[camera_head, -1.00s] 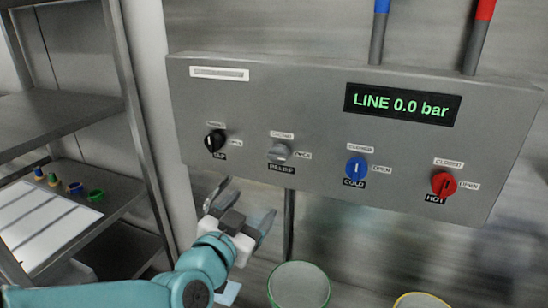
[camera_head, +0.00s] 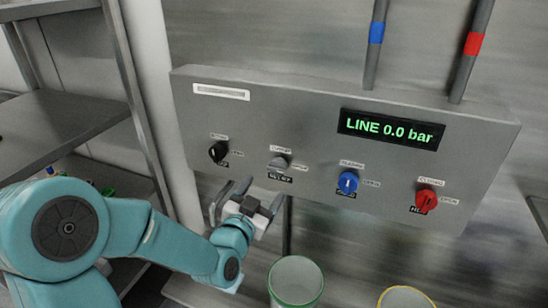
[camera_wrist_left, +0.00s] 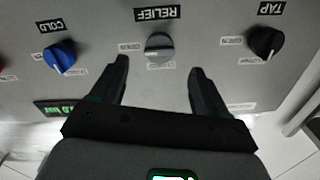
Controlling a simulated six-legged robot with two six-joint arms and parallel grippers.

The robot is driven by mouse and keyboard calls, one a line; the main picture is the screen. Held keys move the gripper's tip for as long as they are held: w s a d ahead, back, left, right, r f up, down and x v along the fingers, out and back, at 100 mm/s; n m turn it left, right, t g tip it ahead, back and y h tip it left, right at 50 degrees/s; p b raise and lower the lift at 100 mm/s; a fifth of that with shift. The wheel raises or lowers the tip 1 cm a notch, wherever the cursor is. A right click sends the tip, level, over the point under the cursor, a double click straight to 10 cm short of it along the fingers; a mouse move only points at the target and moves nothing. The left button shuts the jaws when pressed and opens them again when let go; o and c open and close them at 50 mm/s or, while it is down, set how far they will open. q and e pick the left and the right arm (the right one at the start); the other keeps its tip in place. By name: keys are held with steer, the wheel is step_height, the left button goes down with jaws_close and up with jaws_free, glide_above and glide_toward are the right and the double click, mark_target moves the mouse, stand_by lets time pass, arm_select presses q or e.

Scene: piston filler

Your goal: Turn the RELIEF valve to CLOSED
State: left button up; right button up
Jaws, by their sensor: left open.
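The RELIEF valve is a grey round knob (camera_head: 278,163) on the grey panel (camera_head: 310,115), second from the left in the head view. In the left wrist view, which shows the panel upside down in layout, the grey knob (camera_wrist_left: 158,46) sits under the RELIEF label, ahead of and between my fingers. My left gripper (camera_head: 244,199) is open and empty, just below and left of the knob in the head view, apart from it. It also shows in the left wrist view (camera_wrist_left: 158,82). The small position labels by the knob are too blurred to read. My right gripper is out of view.
The black TAP knob (camera_head: 218,151) is left of RELIEF; the blue COLD knob (camera_head: 348,182) and red HOT knob (camera_head: 426,199) are right. The display (camera_head: 390,127) reads LINE 0.0 bar. Two cups stand below, one green-rimmed (camera_head: 296,282), one yellow-rimmed (camera_head: 404,298). Shelves (camera_head: 70,125) are at left.

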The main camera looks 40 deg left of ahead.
mark_target(276, 170)
arm_select(q)
steer(key=p+x, duration=0.2)
steer(key=x, duration=0.4)
steer(key=shift+w+a+r, duration=0.1)
steer(key=shift+w+r, duration=0.05)
steer(key=shift+r, duration=0.05)
steer(key=shift+w+a+f, duration=0.15)
steer(key=shift+w, duration=0.5)
steer(key=shift+s, duration=0.1)
